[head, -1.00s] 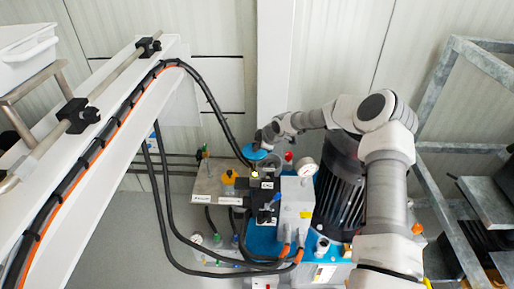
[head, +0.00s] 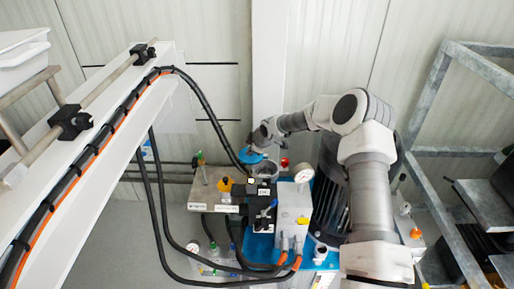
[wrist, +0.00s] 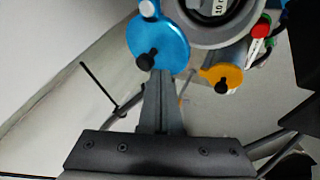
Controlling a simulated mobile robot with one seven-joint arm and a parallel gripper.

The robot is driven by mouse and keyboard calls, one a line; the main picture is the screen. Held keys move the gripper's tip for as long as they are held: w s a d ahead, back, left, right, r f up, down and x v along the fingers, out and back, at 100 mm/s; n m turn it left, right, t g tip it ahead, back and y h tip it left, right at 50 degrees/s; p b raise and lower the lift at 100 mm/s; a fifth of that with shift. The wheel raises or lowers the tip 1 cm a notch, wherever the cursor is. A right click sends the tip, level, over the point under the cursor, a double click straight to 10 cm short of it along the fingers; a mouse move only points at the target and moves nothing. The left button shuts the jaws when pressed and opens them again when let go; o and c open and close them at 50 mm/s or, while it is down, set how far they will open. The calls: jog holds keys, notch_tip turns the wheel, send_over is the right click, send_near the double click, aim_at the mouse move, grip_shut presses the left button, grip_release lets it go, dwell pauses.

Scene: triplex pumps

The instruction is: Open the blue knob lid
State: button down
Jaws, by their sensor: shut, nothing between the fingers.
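The blue lid (head: 252,155) is a round disc at the back of the pump unit. It sits beside a grey round opening (head: 265,169), apparently swung aside and tilted. In the wrist view the blue lid (wrist: 163,35) has a black knob on it, and the grey ring (wrist: 215,38) lies to its right, uncovered. My gripper (wrist: 160,76) is shut and empty, its fingertips at the lid's lower edge near the knob; I cannot tell whether they touch. In the head view my gripper (head: 257,142) is just behind the lid, its fingers mostly hidden.
A yellow-orange cap (wrist: 222,76) and a red-handled valve (wrist: 260,30) are close to the ring. A pressure gauge (head: 303,174) and dark motor (head: 330,195) stand right. Black hoses (head: 205,100) pass left. A metal frame (head: 430,110) stands far right.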

jog(key=p+v, duration=0.4)
jog(key=v, duration=1.3)
jog(key=shift+d, duration=0.1)
